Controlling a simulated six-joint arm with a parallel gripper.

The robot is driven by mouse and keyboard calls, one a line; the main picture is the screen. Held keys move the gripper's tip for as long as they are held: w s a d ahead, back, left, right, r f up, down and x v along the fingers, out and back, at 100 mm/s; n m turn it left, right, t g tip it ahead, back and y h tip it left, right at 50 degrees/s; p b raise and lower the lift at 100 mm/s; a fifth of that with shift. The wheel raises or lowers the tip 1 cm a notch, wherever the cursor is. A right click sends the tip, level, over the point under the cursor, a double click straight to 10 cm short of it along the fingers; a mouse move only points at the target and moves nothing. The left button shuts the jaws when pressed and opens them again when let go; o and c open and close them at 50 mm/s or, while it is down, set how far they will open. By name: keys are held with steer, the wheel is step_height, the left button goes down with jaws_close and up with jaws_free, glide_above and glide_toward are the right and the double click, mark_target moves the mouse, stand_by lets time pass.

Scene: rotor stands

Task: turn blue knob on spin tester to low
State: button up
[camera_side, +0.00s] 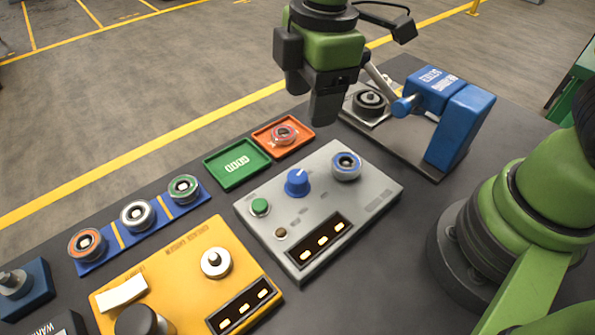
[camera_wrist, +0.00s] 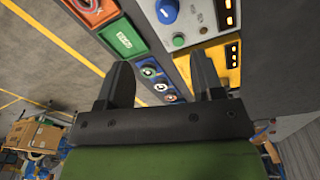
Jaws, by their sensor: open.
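The spin tester is a grey box (camera_side: 362,204) in the middle of the table. Its blue knob (camera_side: 297,182) has a white pointer mark and stands near the middle of the top panel. In the wrist view the blue knob (camera_wrist: 167,11) shows at the top edge, partly cut off. The panel also bears a green button (camera_side: 260,206), a small brown knob (camera_side: 281,233), a round rotor seat (camera_side: 346,165) and a black strip of lit windows (camera_side: 322,241). My gripper (camera_side: 324,112) hangs above and behind the tester, apart from the knob. In the wrist view its two fingers (camera_wrist: 165,78) are spread and empty.
An orange tray (camera_side: 262,140) with a rotor and a green tray (camera_side: 218,172) lie behind the tester. A blue rack (camera_side: 160,214) holds three rotors at the left. A yellow station (camera_side: 190,265) stands in front of it. A blue machine (camera_side: 462,125) stands at the back right.

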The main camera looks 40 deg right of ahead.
mark_target(297, 175)
steer(key=f+n, duration=0.1)
steer(key=a+f+n, duration=0.1)
steer(key=f, duration=0.1)
steer(key=a+f+n, duration=0.1)
steer(key=shift+w+f+g+h, duration=0.2)
steer(key=shift+f+g+h, duration=0.1)
steer(key=shift+f+g, duration=0.1)
step_height(297, 175, down, 10)
steer(key=shift+r, duration=0.1)
steer(key=c, duration=0.9)
